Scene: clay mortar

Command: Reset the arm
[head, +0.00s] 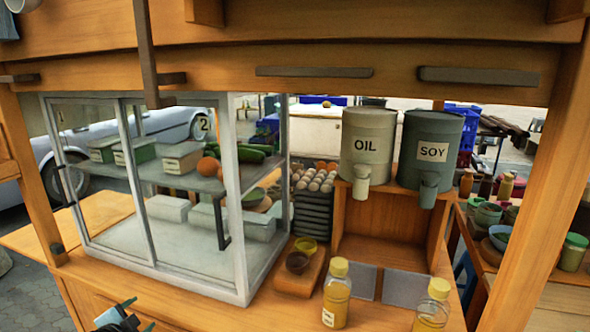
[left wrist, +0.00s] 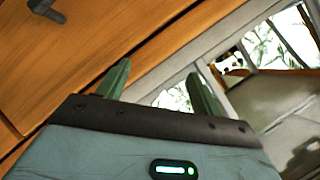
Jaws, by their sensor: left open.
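My left gripper (head: 133,314) shows at the bottom left of the head view, low in front of the wooden stall counter. In the left wrist view its two green fingers (left wrist: 160,85) stand apart with nothing between them. Behind them are a wooden panel (left wrist: 90,45) with a dark handle and the pale frame of the glass cabinet. My right gripper does not show in either view.
The glass cabinet (head: 241,230) with trays and vegetables stands behind my left gripper. Oil (head: 367,130) and soy (head: 432,125) canisters sit on a wooden shelf. Yellow bottles (head: 336,295) stand at the counter's front. A wooden beam (head: 300,70) crosses above.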

